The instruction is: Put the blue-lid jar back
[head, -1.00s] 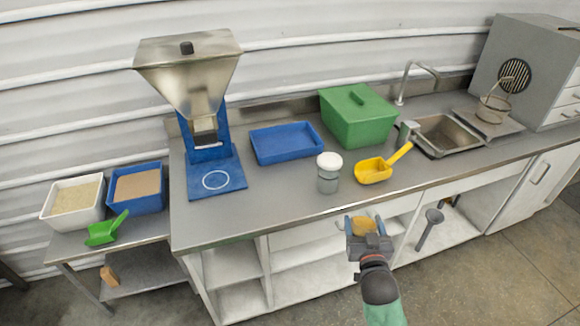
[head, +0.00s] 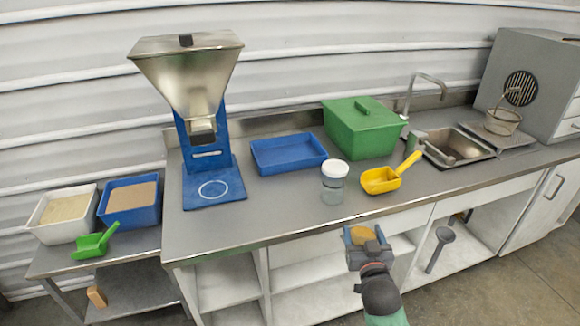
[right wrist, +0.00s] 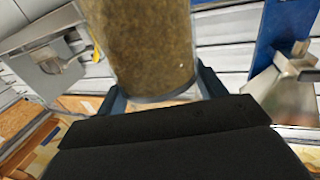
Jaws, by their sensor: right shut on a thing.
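My right gripper (head: 362,236) is shut on a jar and holds it in front of the counter's front edge. In the right wrist view the jar (right wrist: 150,45) is clear-walled and filled with brown granular material. It stands between the two fingers, and its upper end is cut off by the frame. In the head view only a small round orange-brown part of it shows between the fingers, and I see no blue lid. My left gripper is not in view.
A white-lidded jar (head: 334,183) stands on the counter (head: 270,213), beside a yellow scoop (head: 381,180). Behind are a blue tray (head: 288,154) and a green box (head: 362,128). A hopper (head: 190,85) on a blue stand is at left. Counter space left of the white-lidded jar is clear.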

